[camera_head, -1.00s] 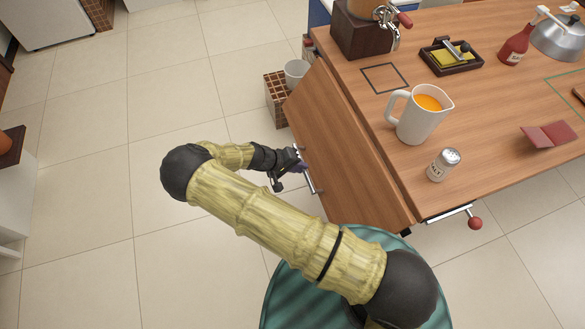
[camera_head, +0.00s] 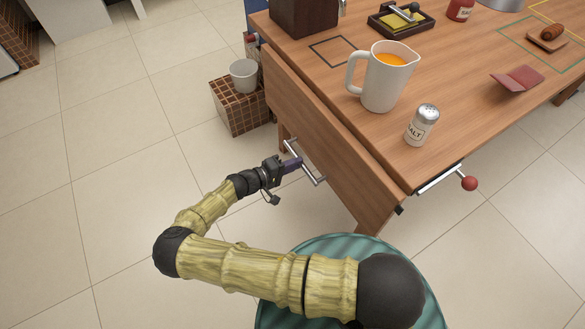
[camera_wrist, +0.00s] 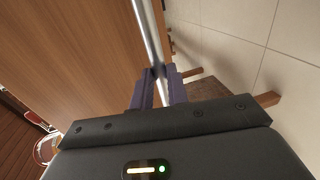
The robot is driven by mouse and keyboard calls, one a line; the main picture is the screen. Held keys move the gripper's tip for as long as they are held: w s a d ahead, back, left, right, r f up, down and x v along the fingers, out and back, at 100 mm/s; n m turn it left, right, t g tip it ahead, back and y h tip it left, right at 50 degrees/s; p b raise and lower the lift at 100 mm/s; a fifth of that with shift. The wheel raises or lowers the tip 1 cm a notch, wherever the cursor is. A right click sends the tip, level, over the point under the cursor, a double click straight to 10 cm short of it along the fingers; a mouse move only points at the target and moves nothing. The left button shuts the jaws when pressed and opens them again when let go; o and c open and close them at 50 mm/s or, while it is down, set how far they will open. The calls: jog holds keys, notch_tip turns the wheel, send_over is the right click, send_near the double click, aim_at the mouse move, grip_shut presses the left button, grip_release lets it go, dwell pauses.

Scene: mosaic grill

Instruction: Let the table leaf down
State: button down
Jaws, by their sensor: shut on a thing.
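The table leaf (camera_head: 325,145) hangs down at a steep slant from the left edge of the wooden table (camera_head: 440,90). A metal bar handle (camera_head: 304,163) is fixed on its outer face; it also shows in the wrist view (camera_wrist: 147,35) as a long rod. My gripper (camera_head: 292,163) is shut on the handle, with its purple fingers (camera_wrist: 157,88) on both sides of the rod. A metal slide with a red knob (camera_head: 469,183) sticks out under the table's front edge, near the leaf's hinge corner.
A white jug of orange liquid (camera_head: 385,78) and a salt shaker (camera_head: 422,125) stand on the tabletop near the leaf. A tiled block (camera_head: 240,112) with a white pot (camera_head: 244,75) stands on the floor beyond the leaf. The floor at left is clear.

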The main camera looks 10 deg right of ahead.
jog(key=shift+d+f, duration=0.2)
jog(key=shift+d, duration=0.2)
jog(key=c, duration=1.4)
grip_release()
jog(key=shift+w+d, duration=0.1)
jog(key=shift+o, duration=0.2)
jog(key=shift+a, duration=0.2)
jog(key=v, duration=1.7)
jog(key=shift+a+p, duration=0.2)
jog(key=shift+p, duration=0.15)
